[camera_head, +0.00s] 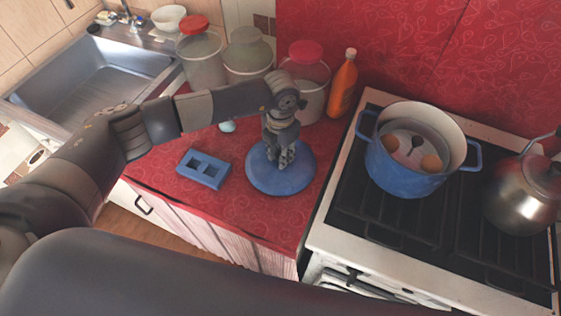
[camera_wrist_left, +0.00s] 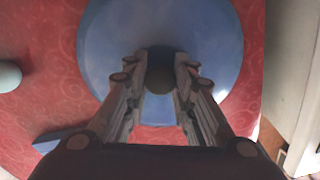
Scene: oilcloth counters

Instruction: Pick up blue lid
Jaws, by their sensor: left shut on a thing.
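The blue lid (camera_head: 265,183) is a round blue disc over the red counter, left of the stove. It also fills the upper middle of the left wrist view (camera_wrist_left: 110,50). My left gripper (camera_head: 284,160) points down at the lid's middle. In the left wrist view its fingers (camera_wrist_left: 160,90) are on either side of the lid's dark round knob (camera_wrist_left: 159,78), shut on it. I cannot tell whether the lid touches the counter. My right gripper is not in view.
A blue pot (camera_head: 405,175) with food inside stands on the stove (camera_head: 340,215), near a metal kettle (camera_head: 520,195). Jars (camera_head: 248,60) and an orange bottle (camera_head: 343,85) stand behind. A sink (camera_head: 95,75) is far left.

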